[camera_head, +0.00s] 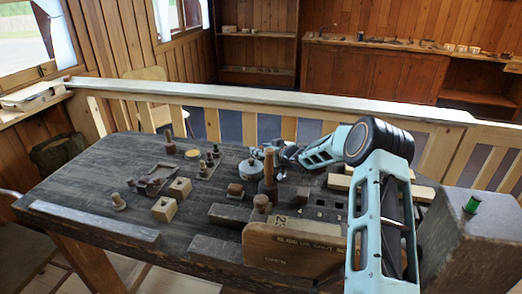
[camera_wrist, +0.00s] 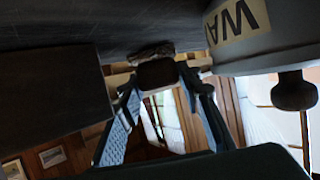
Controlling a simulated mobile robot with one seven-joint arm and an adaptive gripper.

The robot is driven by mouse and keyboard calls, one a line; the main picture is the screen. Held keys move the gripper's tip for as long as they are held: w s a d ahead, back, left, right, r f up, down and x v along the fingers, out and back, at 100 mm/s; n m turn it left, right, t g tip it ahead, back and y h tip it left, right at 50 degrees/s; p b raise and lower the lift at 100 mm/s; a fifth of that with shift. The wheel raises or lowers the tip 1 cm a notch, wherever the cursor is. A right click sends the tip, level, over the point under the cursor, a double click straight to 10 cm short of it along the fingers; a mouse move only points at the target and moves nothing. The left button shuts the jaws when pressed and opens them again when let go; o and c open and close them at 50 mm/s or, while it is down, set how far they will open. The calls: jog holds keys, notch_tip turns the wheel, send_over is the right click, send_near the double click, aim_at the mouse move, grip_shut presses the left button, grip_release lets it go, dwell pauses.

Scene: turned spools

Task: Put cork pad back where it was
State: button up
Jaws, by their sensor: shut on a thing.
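My gripper (camera_wrist: 157,80) is shut on a small dark brown piece (camera_wrist: 157,74) with a rough, lighter brown edge, which looks like the cork pad, though shadow hides its detail. The piece sits between both fingertips, close to a dark surface. In the head view my gripper (camera_head: 262,154) is low over the far middle of the table, beside a round grey tin (camera_head: 249,170); the held piece cannot be made out there. The tin, with a "WA" label and dark knob, also shows at the right of the wrist view (camera_wrist: 265,45).
The dark table (camera_head: 110,165) holds a flat tan disc (camera_head: 192,154), a shallow tray (camera_head: 155,180), pale holed blocks (camera_head: 164,209) and turned pegs. A tall dark spindle (camera_head: 268,170) stands near my gripper. A lettered wooden board (camera_head: 295,250) stands in front.

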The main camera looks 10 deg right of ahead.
jog(key=shift+s+f, duration=0.1)
jog(key=shift+f, duration=0.55)
jog(key=o, duration=0.7)
jog(key=shift+f, duration=0.1)
jog(key=shift+o, duration=0.3)
jog(key=shift+s+f, duration=0.1)
jog(key=shift+d, duration=0.1)
jog(key=shift+s+d+r, duration=0.1)
jog(key=shift+d+r, duration=0.05)
jog(key=shift+r, duration=0.3)
jog(key=v, duration=1)
jog(key=shift+d+r, duration=0.15)
jog(key=shift+r, duration=0.2)
jog(key=shift+s+d+r, duration=0.1)
jog(key=shift+s+r, duration=0.3)
jog(key=shift+s, duration=0.2)
